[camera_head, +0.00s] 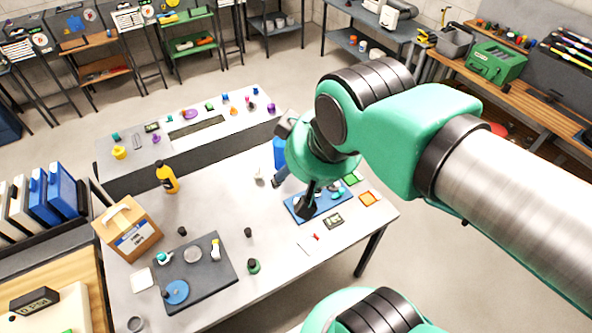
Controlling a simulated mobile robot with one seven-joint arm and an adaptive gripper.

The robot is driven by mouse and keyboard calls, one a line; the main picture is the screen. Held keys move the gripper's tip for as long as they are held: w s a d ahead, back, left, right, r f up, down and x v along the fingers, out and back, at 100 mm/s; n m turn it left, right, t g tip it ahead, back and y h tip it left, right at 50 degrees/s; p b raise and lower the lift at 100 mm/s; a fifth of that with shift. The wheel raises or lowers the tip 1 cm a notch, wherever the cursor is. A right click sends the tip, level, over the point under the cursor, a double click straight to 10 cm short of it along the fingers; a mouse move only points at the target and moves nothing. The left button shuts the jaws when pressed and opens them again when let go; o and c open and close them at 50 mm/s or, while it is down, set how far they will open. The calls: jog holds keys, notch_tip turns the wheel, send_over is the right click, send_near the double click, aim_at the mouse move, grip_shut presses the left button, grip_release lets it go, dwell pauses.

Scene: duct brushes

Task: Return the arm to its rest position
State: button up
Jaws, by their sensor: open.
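My green and grey arm comes in from the right and bends down over the white table (290,255). My gripper (293,195) hangs below the green wrist, its dark fingers apart, and I see nothing between them. It is over or close in front of a blue mat (327,203) with small teal and dark items on it. The wrist hides part of the gripper and of a blue item (279,150) behind it. I cannot tell whether a fingertip touches the mat.
A dark grey mat (212,278) with a blue disc and other items lies front left. Small coloured items line the table's far part. A green case (496,62) sits on the right bench.

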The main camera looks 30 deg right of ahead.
dwell(0.3)
notch_tip(320, 180, down, 14)
jog(key=b, duration=1.4)
jog(key=shift+f, duration=0.15)
